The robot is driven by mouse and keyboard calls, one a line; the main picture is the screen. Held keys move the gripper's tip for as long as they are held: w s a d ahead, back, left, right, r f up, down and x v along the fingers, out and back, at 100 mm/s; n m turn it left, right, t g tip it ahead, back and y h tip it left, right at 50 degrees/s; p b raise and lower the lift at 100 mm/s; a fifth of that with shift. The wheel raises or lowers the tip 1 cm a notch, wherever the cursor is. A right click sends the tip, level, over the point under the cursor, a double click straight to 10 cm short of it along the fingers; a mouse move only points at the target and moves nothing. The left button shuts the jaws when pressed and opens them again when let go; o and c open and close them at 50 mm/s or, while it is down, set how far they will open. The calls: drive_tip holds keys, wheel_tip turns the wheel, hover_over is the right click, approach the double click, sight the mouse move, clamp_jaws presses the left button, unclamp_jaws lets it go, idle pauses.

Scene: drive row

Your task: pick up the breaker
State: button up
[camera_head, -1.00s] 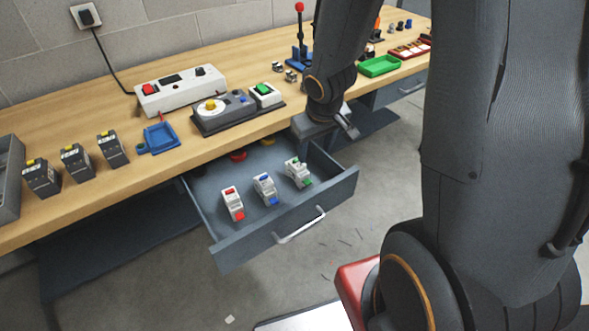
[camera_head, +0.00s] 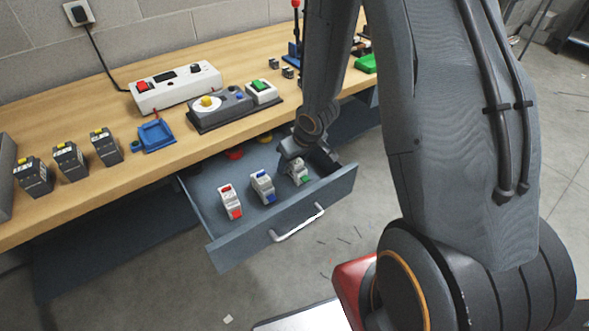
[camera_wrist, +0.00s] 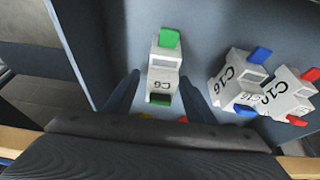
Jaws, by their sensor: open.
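Three white breakers stand in the open drawer (camera_head: 225,240). One has red ends (camera_head: 229,201), one has blue ends (camera_head: 262,187) and one has green ends (camera_head: 298,171). In the wrist view the green-ended breaker (camera_wrist: 165,68), marked C6, lies between the open fingers of my gripper (camera_wrist: 160,82), with a gap on each side. The blue-ended breaker (camera_wrist: 233,73), marked C16, and the red-ended breaker (camera_wrist: 290,92) are to its right. In the head view my gripper (camera_head: 322,160) is over the drawer's right end, its fingers partly hidden. I cannot tell the fingertips' exact height.
The drawer's front with its handle (camera_head: 298,223) and its side walls border the breakers closely. Red and yellow things (camera_head: 234,153) lie at the drawer's back, under the bench edge. The wooden bench (camera_head: 185,145) carries a white power strip (camera_head: 175,88), a blue tray (camera_head: 156,136) and several dark boxes.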

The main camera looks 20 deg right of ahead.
drive_tip(key=shift+w+f, duration=0.2)
drive_tip(key=shift+f, duration=0.2)
clamp_jaws()
